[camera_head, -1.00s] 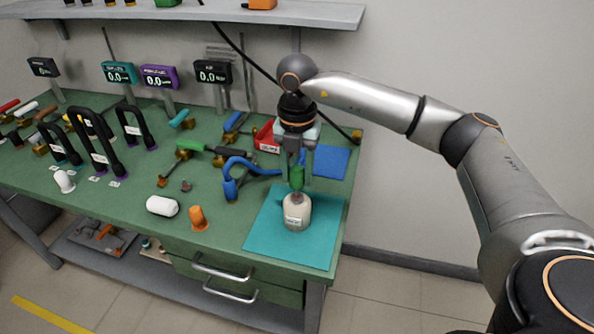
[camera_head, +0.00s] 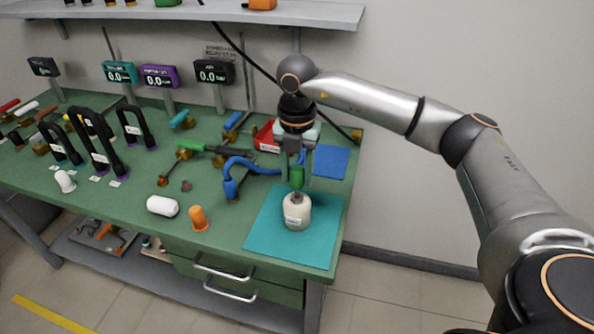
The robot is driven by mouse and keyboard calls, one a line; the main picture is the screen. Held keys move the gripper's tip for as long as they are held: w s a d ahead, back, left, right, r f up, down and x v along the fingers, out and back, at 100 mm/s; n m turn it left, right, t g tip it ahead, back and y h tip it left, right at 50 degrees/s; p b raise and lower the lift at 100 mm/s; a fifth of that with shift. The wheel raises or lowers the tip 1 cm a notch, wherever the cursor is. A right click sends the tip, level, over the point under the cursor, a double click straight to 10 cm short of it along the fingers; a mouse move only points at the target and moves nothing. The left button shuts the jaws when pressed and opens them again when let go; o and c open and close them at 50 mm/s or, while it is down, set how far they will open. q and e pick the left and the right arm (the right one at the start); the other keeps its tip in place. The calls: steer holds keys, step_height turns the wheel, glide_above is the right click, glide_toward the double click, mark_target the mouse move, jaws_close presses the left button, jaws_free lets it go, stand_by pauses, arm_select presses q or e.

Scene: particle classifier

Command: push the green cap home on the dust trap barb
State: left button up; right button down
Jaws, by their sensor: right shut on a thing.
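The dust trap (camera_head: 297,212) is a cream, bottle-like body with a small label, standing upright on the teal mat (camera_head: 262,236). The green cap (camera_head: 296,176) is directly above its top, in line with the barb (camera_head: 296,195). My right gripper (camera_head: 297,172) points straight down and is shut on the green cap. The cap's lower end is at or just above the barb; I cannot tell how far over it the cap sits. My left gripper is not in view.
A blue hose (camera_head: 243,168) curves just left of the gripper. A red bin (camera_head: 267,137) and a blue pad (camera_head: 331,161) lie behind. The mat's front is clear.

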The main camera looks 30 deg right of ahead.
mark_target(297, 184)
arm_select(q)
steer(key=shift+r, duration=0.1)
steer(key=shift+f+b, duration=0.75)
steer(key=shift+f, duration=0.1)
arm_select(e)
steer(key=shift+f, duration=1.4)
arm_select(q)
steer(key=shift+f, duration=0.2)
arm_select(e)
steer(key=shift+f, duration=0.35)
steer(key=shift+c, duration=1.5)
jaws_free()
step_height(297, 184, up, 2)
steer(key=shift+w+r, duration=0.1)
steer(key=shift+r, duration=0.15)
step_height(297, 184, up, 9)
steer(key=shift+f, duration=0.2)
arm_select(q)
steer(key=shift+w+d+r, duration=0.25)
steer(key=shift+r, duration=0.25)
arm_select(e)
steer(key=shift+r, duration=0.75)
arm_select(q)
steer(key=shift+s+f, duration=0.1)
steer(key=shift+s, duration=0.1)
